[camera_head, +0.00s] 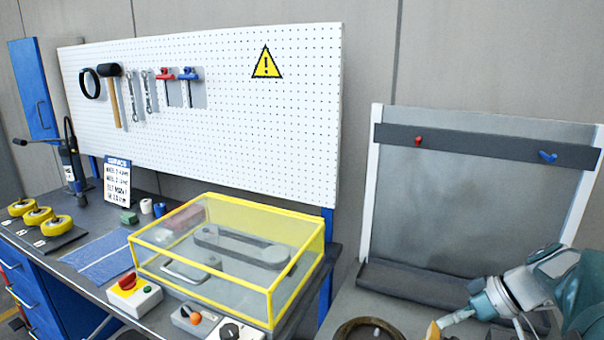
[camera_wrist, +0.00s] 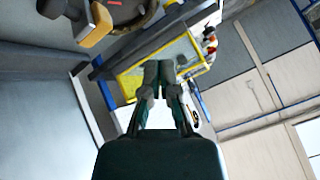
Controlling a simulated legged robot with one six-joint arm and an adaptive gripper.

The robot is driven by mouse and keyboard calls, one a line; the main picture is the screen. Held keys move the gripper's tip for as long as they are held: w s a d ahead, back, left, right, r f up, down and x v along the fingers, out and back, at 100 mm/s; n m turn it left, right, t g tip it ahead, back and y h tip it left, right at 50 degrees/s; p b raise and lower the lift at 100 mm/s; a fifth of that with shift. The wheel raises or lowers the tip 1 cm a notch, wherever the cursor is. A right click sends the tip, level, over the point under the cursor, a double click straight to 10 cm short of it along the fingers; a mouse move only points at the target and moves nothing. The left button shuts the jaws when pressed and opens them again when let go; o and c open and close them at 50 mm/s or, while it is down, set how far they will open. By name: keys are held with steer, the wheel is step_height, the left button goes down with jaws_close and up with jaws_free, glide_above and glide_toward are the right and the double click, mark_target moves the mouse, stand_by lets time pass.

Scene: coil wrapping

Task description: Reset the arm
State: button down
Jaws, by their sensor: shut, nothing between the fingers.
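My arm comes in from the right edge of the head view, and my gripper (camera_head: 458,318) is low at the lower right, partly cut off by the frame. In the wrist view my gripper (camera_wrist: 158,78) has its two fingertips together, with nothing seen between them. A dark round coil (camera_head: 350,327) lies at the bottom edge of the head view, left of my gripper. A round dark thing (camera_wrist: 122,12), likely the same coil, shows at the top of the wrist view.
A yellow-framed clear box (camera_head: 278,268) stands on the workbench at the centre. Switch boxes (camera_head: 135,297) sit in front of it. A grey panel with a dark rail (camera_head: 480,145) rises behind my arm. An orange-ended object (camera_wrist: 98,25) is near the round thing.

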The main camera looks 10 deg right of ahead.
steer(key=s+a+m+h, duration=0.2)
steer(key=s+a, duration=0.3)
steer(key=a, duration=0.4)
steer(key=s+a+m+t+h, duration=0.1)
steer(key=s+a+m+h, duration=0.2)
steer(key=s+a+h, duration=0.2)
steer(key=s+a, duration=0.1)
steer(key=a, duration=0.2)
steer(key=shift+a+r+h, duration=0.3)
steer(key=shift+a+r, duration=0.1)
